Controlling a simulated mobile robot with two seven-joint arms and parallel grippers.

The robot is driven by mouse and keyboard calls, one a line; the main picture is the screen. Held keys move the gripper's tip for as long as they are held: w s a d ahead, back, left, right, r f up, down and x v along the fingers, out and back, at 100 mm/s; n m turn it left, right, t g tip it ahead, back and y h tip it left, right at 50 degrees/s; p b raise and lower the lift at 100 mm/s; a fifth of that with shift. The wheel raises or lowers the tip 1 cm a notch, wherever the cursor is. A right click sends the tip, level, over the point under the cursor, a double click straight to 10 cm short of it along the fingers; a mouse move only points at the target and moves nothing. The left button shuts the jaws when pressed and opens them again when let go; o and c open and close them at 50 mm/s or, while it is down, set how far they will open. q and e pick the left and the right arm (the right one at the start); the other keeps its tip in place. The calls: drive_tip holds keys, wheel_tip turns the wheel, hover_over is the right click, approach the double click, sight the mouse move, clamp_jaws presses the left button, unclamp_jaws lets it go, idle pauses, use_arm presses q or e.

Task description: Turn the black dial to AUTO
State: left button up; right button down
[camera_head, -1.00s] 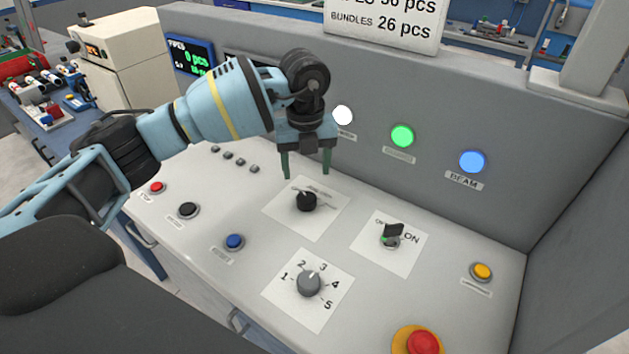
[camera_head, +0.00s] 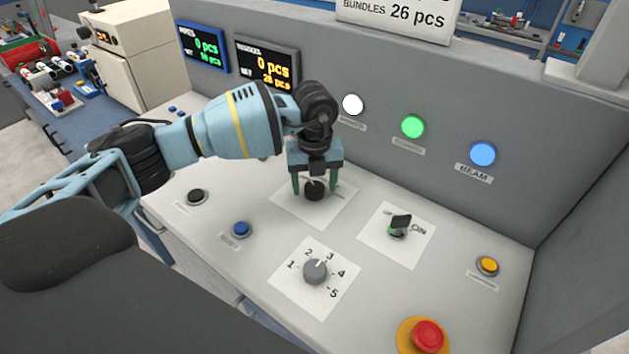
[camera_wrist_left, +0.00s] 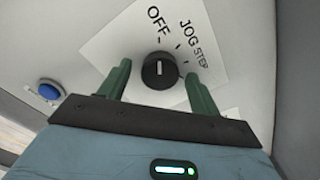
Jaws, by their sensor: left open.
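The black dial (camera_head: 314,191) sits on a white label plate (camera_head: 283,203) on the sloped console. In the left wrist view, the dial (camera_wrist_left: 160,70) has a short white line that stands about upright, towards the end of the word OFF. The words OFF, JOG and STEP are legible on the plate (camera_wrist_left: 110,45); I see no AUTO there. My left gripper (camera_head: 314,184) is open, with one finger on each side of the dial. In the left wrist view, gaps show between the dial and both fingers (camera_wrist_left: 157,75). My right gripper is out of view.
A grey numbered knob (camera_head: 315,271) is in front, and an ON switch (camera_head: 399,226) is to the right. A blue button (camera_head: 241,229), a black button (camera_head: 196,196), a yellow button (camera_head: 487,265) and a red mushroom button (camera_head: 427,336) surround them. The upright panel (camera_head: 450,110) rises behind.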

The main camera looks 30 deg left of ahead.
use_arm(q)
drive_tip(key=c, duration=1)
